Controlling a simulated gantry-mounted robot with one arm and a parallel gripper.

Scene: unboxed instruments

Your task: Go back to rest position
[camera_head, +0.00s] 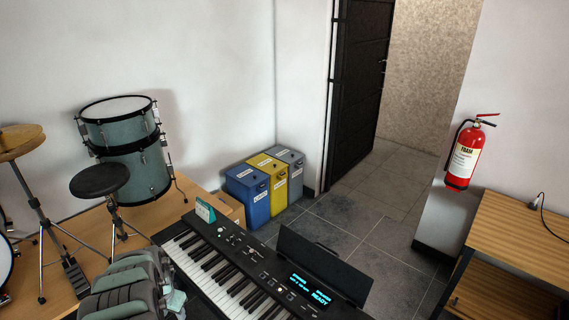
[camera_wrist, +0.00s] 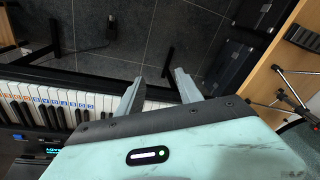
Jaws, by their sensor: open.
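My gripper (camera_wrist: 160,76) shows in the wrist view with its two grey fingers spread apart. It is open, and nothing is between the fingers. Dark floor tiles show beyond the fingertips. The keyboard (camera_wrist: 75,100) lies to the left of the fingers in that view, with coloured labels along some keys. In the head view the keyboard (camera_head: 208,265) runs across the bottom middle, with a lit display. Grey-green jointed parts of my arm stand at its left side, and my fingers cannot be made out there.
Blue (camera_head: 248,196), yellow (camera_head: 274,180) and grey (camera_head: 292,172) bins stand by the wall. Drums (camera_head: 130,150) and a round stool (camera_head: 100,180) are at left. A fire extinguisher (camera_head: 466,155) and a wooden shelf (camera_head: 515,235) are at right. The floor (camera_head: 350,215) towards the open door is clear.

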